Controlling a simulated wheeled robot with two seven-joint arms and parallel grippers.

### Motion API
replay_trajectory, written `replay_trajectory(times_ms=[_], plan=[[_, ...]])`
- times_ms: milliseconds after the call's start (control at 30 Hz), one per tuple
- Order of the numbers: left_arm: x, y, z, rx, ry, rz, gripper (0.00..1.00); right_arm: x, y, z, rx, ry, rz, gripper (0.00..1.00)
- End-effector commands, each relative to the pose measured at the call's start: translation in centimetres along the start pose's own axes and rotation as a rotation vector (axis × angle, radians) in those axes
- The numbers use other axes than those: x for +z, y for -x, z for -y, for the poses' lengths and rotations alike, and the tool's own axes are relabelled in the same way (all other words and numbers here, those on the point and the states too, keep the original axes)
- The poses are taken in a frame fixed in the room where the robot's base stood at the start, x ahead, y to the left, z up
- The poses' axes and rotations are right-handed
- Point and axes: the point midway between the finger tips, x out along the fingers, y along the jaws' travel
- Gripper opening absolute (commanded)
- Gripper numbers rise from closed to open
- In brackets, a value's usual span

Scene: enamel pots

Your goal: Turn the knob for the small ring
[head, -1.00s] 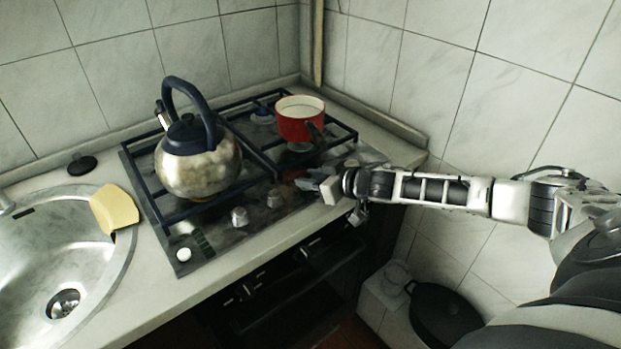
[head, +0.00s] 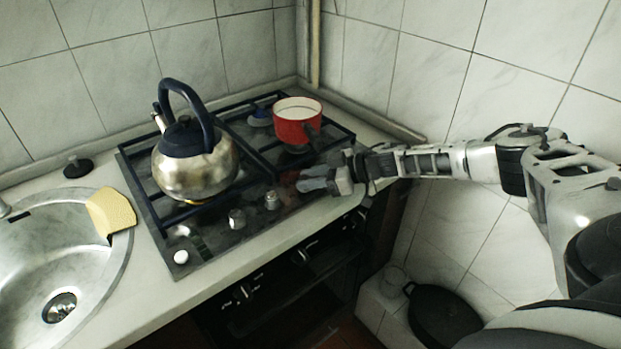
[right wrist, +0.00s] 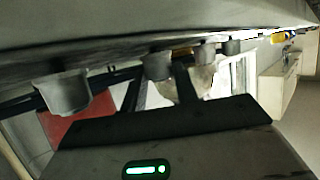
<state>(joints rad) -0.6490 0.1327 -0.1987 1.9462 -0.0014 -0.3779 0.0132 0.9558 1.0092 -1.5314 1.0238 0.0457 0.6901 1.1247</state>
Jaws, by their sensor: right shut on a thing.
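The gas hob (head: 215,248) is dark and glossy, with a row of grey knobs along its front edge. Two knobs, one (head: 237,218) and another (head: 272,200), show clear of my right gripper. My right gripper (head: 302,184) is at the right part of this row, and hides what it holds there in the head view. In the right wrist view its dark fingers reach up to a grey knob (right wrist: 156,66), and it is shut on that knob. A nearer knob (right wrist: 62,92) stands free at the left. My left gripper is not in view.
A steel kettle (head: 192,172) stands on the left grate with an orange glow under it. A sink (head: 40,270) and yellow sponge (head: 111,212) lie left. A white button (head: 181,257) is at the hob's front left.

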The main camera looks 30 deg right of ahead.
Motion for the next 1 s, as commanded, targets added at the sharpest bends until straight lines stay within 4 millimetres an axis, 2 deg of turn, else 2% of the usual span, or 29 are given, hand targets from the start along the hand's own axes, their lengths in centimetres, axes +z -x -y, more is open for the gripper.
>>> replay_trajectory(times_ms=[367,400,467,800,867,1000], plan=[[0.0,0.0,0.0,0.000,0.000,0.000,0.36,0.0,0.0,-0.1,-0.001,0.001,0.000,0.07],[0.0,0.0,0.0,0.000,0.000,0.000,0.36,0.0,0.0,-0.1,-0.001,0.001,0.000,0.38],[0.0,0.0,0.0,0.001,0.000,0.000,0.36,0.0,0.0,-0.1,-0.001,0.001,0.000,0.52],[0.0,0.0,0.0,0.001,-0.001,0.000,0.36,0.0,0.3,0.0,-0.002,0.001,0.000,0.52],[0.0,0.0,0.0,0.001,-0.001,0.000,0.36,0.1,0.9,-0.1,-0.001,0.001,0.000,0.52],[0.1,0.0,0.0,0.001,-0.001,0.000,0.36,0.1,3.3,-0.1,0.001,0.001,0.002,0.52]])
